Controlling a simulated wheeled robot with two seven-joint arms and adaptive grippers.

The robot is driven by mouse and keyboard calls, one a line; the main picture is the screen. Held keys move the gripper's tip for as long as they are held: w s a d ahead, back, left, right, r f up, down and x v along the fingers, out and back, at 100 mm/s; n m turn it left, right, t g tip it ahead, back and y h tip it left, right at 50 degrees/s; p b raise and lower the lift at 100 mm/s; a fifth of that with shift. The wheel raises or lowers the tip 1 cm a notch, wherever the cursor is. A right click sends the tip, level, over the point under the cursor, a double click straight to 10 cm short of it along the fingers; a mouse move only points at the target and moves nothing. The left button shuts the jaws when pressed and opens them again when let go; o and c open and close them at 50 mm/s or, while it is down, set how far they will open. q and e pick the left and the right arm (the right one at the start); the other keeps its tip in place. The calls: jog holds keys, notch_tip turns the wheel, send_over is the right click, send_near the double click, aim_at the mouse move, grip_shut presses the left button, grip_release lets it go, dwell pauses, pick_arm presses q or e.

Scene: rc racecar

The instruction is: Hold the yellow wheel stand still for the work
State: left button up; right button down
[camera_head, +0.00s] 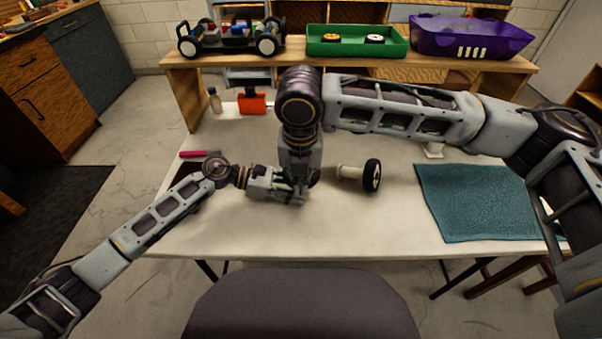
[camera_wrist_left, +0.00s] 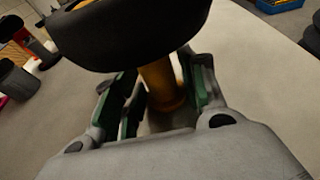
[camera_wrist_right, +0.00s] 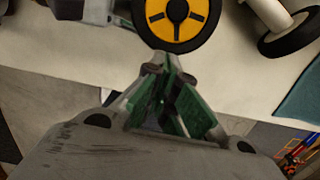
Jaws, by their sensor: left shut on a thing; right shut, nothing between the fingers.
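The yellow wheel stand shows in the left wrist view as a yellow post (camera_wrist_left: 160,82) below a black tyre (camera_wrist_left: 130,35). My left gripper (camera_wrist_left: 164,92) is shut on this post, with green pads on both sides. In the right wrist view the wheel (camera_wrist_right: 178,12) with its yellow hub and black tyre faces the camera. My right gripper (camera_wrist_right: 164,72) is shut and empty, its tips near the wheel's lower edge; I cannot tell whether they touch. In the head view my right arm hides the stand and most of both grippers' tips.
A white stand (camera_head: 350,172) with a black wheel (camera_head: 372,175) lies right of the grippers. A teal mat (camera_head: 480,200) covers the table's right. The table front is clear.

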jog(key=shift+r, duration=0.15)
notch_tip(320, 180, up, 12)
jog(key=s, duration=0.1)
jog(key=shift+f, duration=0.2)
dwell(0.4)
jog(key=shift+s, duration=0.1)
pick_arm(q)
jog(key=o, duration=1.1)
jog(key=shift+c, duration=0.2)
jog(key=shift+v, duration=6)
jog(key=shift+r, duration=0.15)
pick_arm(e)
jog(key=shift+r, duration=0.15)
